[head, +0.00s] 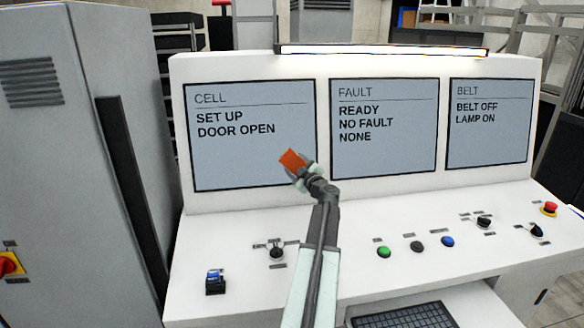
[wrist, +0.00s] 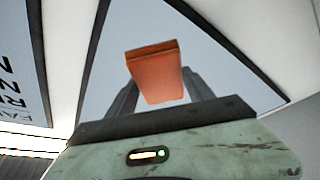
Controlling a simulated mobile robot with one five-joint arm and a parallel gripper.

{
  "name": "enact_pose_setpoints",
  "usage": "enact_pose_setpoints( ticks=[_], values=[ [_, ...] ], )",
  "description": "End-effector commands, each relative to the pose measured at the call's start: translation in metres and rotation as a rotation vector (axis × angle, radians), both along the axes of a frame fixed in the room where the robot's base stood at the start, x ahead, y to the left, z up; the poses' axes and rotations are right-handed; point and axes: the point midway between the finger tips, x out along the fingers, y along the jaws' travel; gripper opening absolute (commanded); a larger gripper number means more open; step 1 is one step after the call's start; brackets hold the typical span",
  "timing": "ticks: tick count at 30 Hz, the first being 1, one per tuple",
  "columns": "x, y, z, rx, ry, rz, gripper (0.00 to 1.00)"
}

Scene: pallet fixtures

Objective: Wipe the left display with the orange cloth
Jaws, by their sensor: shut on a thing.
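The left display (head: 240,155) is a grey screen headed CELL, reading SET UP and DOOR OPEN, on the white console. My gripper (head: 299,168) is in front of its lower right corner. It is shut on the orange cloth (head: 292,160), a small folded block. In the wrist view the cloth (wrist: 155,72) sits between my two dark fingers (wrist: 155,98), with a grey screen (wrist: 205,60) behind it. I cannot tell whether the cloth touches the screen.
The middle display (head: 385,150) headed FAULT and the right display (head: 490,140) headed BELT stand alongside. Below, the sloped panel carries a black switch (head: 276,252), a blue-topped device (head: 215,282), green (head: 384,251) and blue (head: 447,241) buttons, and a red emergency stop (head: 549,207). A grey cabinet (head: 60,130) stands at left.

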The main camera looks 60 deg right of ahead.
Motion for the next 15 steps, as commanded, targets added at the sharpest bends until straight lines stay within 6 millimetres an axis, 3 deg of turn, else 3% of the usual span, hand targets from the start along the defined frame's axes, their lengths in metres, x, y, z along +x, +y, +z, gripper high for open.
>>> enact_pose_setpoints(
  ticks=[9,15],
  values=[
    [-0.026,-0.018,0.000,0.000,0.000,-0.001,0.16],
    [-0.026,-0.021,-0.001,0.000,0.000,-0.001,0.16]
  ],
)
